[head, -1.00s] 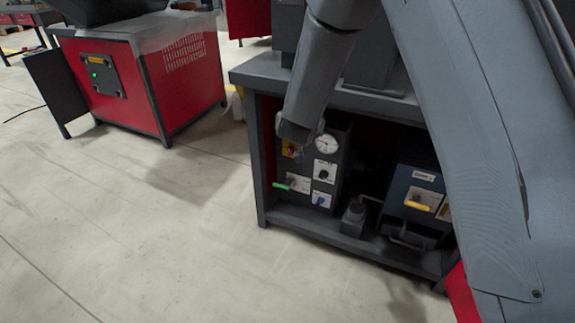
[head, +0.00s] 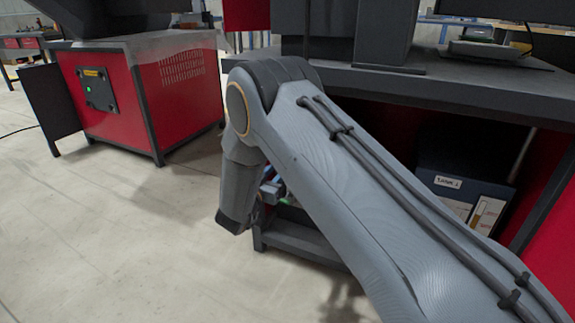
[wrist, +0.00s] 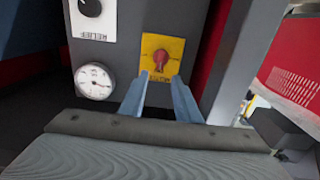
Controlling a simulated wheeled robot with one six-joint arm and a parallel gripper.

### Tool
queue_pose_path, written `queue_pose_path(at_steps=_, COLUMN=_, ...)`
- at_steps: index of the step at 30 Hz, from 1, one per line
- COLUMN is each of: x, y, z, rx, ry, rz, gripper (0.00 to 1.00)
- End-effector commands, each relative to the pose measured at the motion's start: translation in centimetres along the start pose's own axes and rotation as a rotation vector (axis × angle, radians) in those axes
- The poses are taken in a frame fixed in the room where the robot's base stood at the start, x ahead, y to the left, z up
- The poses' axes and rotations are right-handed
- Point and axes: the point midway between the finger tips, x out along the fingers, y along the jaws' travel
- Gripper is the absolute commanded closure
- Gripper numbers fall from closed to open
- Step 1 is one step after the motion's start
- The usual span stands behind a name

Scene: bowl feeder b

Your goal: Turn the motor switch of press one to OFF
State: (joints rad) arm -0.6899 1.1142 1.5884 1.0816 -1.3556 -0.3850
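The motor switch (wrist: 161,60) is a red rotary knob on a yellow plate, set on a grey control panel (wrist: 118,40) in the wrist view. The plate's lettering is too small to read, so I cannot tell the knob's marked position. My gripper (wrist: 159,80) is open, its two blue fingers reaching toward the plate with their tips either side of the knob's lower end in the picture. I cannot tell if they touch it. Nothing is held. In the head view, my arm hides the panel and nearly all of my gripper.
A white round gauge (wrist: 95,81) and a black knob (wrist: 90,7) share the panel. A dark bench (head: 450,88) overhangs the area, with a dark blue unit (head: 465,190) beneath. A red cabinet (head: 115,95) stands left. The floor between is clear.

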Motion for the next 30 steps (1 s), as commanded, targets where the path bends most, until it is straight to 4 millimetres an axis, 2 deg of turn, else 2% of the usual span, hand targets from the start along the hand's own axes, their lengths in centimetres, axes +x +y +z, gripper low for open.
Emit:
queue_pose_path(at_steps=15, x=6.8, y=0.0, z=0.1, rx=0.001, ry=-0.002, rz=-0.001, gripper=0.7)
queue_pose_path(at_steps=24, x=7.3, y=0.0, z=0.0, rx=0.0, ry=-0.002, rz=-0.002, gripper=0.7)
queue_pose_path(at_steps=30, x=7.3, y=0.0, z=0.0, rx=0.0, ry=-0.002, rz=-0.002, gripper=1.0)
